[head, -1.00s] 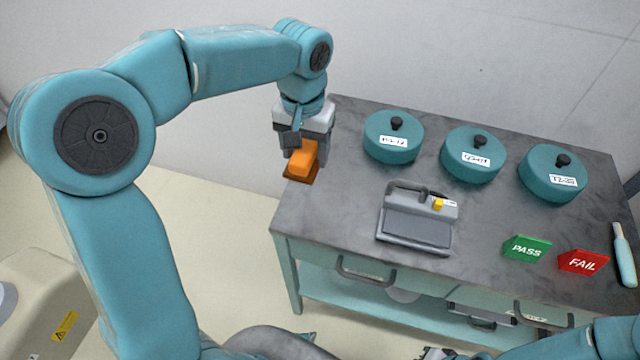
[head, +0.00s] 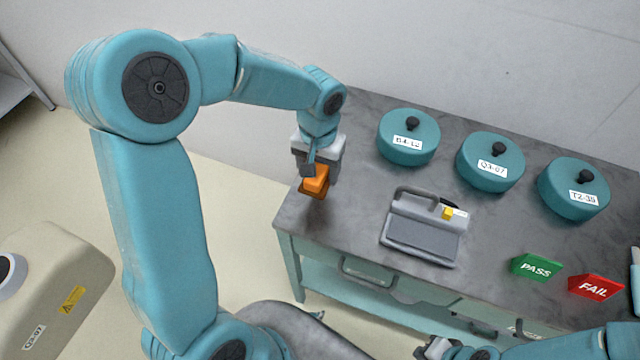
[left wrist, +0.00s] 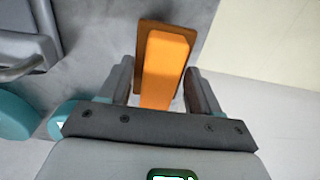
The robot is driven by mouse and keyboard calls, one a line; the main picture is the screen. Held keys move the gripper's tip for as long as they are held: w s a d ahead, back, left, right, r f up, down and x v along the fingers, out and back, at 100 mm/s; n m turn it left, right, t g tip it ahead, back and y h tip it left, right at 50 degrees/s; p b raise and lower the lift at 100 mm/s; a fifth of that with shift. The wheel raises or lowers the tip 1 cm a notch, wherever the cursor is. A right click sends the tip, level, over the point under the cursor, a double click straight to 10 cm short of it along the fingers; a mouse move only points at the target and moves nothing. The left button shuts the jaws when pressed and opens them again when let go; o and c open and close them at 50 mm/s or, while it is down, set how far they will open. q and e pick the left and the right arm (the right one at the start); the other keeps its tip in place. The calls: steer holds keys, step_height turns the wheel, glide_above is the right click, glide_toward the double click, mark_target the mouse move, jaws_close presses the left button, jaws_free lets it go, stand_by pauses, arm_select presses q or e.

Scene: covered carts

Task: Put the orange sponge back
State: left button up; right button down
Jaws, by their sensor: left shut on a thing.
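The orange sponge (head: 316,183) is a small block with a wider, darker base, near the left end of the grey bench top (head: 350,190). My left gripper (head: 318,170) points down and is shut on it. In the left wrist view the sponge (left wrist: 165,65) sits between both fingers of the gripper (left wrist: 158,88). A dark shadow lies just below it; I cannot tell whether its base touches the bench. My right gripper (head: 435,350) is only partly in view at the bottom edge, and its jaws are unclear.
Three labelled teal round lids (head: 408,138) with black knobs stand along the back. A grey handled device (head: 425,230) with a yellow part is right of the sponge. A green PASS block (head: 535,267) and a red FAIL block (head: 596,287) stand near the front. Bare bench lies around the sponge.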

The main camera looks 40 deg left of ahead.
arm_select(q)
step_height(320, 180, down, 6)
steer(key=shift+r, duration=0.1)
steer(key=shift+w+f, duration=0.1)
steer(key=shift+f, duration=0.4)
steer(key=shift+r, duration=0.1)
steer(key=o, duration=1)
steer(key=shift+f+b, duration=0.2)
steer(key=shift+b, duration=0.1)
